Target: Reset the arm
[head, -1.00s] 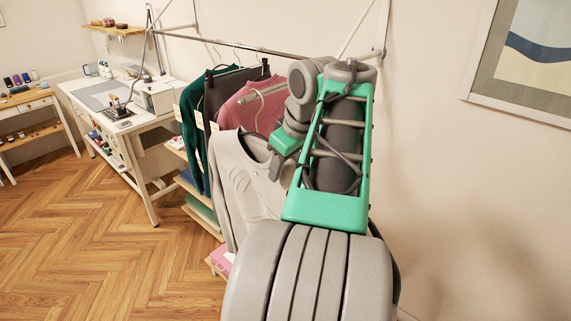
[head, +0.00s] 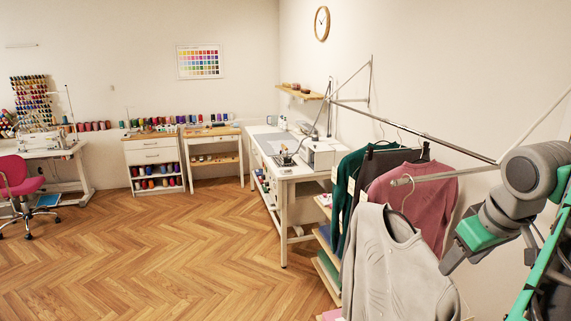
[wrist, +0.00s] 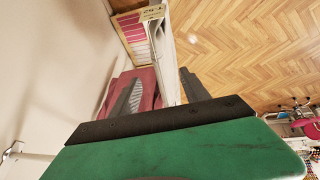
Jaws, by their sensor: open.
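My gripper (head: 462,255) is at the right of the head view, beside the hanging clothes. In the wrist view its two dark fingers stand apart above the green palm, open and with nothing gripped between them (wrist: 158,88).
The clothes rail (head: 425,138) holds a pink garment (head: 425,190), a dark one and a green one (head: 348,175). A white sewing table (head: 285,165) stands beyond the rack. A pink chair (head: 14,180) is far left. The wooden floor (head: 190,250) is clear in the middle.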

